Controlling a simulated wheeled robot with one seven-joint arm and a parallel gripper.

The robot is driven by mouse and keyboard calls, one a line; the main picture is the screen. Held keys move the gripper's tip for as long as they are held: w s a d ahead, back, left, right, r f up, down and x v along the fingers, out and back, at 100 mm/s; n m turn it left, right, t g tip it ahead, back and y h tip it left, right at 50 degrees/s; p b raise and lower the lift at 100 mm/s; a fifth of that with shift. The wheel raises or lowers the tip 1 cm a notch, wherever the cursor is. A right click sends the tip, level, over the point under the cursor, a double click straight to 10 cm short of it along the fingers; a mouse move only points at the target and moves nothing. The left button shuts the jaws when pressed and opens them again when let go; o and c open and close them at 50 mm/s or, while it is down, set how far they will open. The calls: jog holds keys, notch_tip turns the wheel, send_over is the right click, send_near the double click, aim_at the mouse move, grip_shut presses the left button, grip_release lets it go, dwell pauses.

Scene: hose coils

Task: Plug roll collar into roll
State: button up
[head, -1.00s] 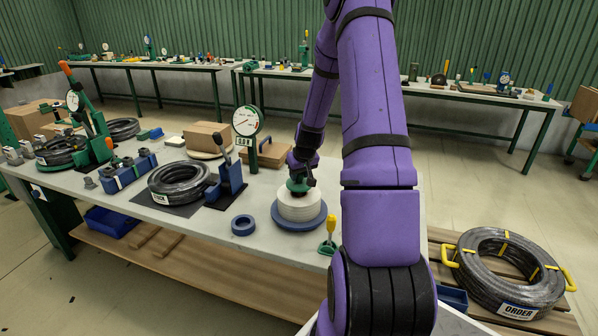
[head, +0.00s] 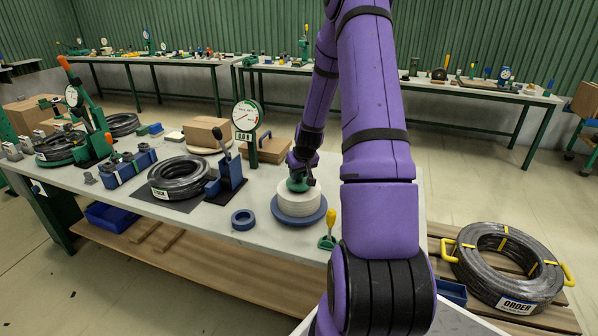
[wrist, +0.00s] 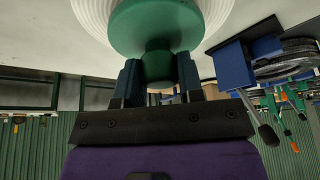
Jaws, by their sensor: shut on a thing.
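The roll (head: 299,203) is a white, ribbed cylinder standing upright on a round blue base (head: 299,220) near the table's front edge. A green flanged piece with a narrow neck, which I take to be the roll collar (wrist: 165,28), is at the top of the roll. My gripper (wrist: 160,78) is shut on its neck. The green flange also shows small in the head view (head: 297,185), at the roll's top middle. The flange covers the roll's bore, so I cannot tell how deep the collar sits.
A blue ring (head: 243,220) lies left of the roll. A yellow-handled tool (head: 330,228) stands to its right. A dial gauge (head: 246,115) on a post stands behind. A black hose coil (head: 178,176) and blue clamp (head: 229,178) are further left.

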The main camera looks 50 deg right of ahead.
jog(key=shift+f, duration=0.85)
dwell(0.4)
jog(key=o, duration=1.4)
jog(key=shift+v, duration=2.4)
jog(key=v, duration=1)
jog(key=shift+s+r, duration=0.2)
jog(key=shift+r, duration=0.05)
